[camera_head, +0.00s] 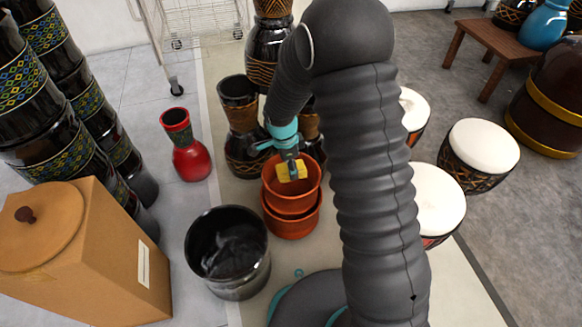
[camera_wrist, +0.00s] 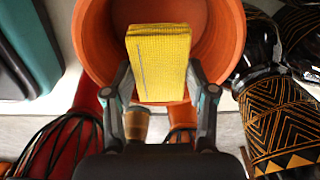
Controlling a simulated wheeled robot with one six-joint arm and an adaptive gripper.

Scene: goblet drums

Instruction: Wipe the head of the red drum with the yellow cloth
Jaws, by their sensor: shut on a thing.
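My gripper (camera_head: 291,163) is shut on the yellow cloth (camera_head: 291,173), a folded block. They are over the mouth of the upper terracotta pot (camera_head: 309,193); whether the cloth touches it I cannot tell. The wrist view shows the cloth (camera_wrist: 158,55) between the two fingers (camera_wrist: 160,82), in front of the pot's opening (camera_wrist: 222,35). A white-headed drum (camera_head: 437,195) with some red on its side stands right of my arm, partly hidden. A red goblet-shaped piece (camera_head: 191,161) with a dark neck stands left of the pots. Which is the task's red drum is unclear.
A black bucket (camera_head: 228,276) stands left of the stacked pots. A wooden box (camera_head: 120,260) and tall black drums (camera_head: 60,150) fill the left. More white-headed drums (camera_head: 480,146) stand at the right. Dark patterned drums (camera_head: 240,120) stand behind the pots.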

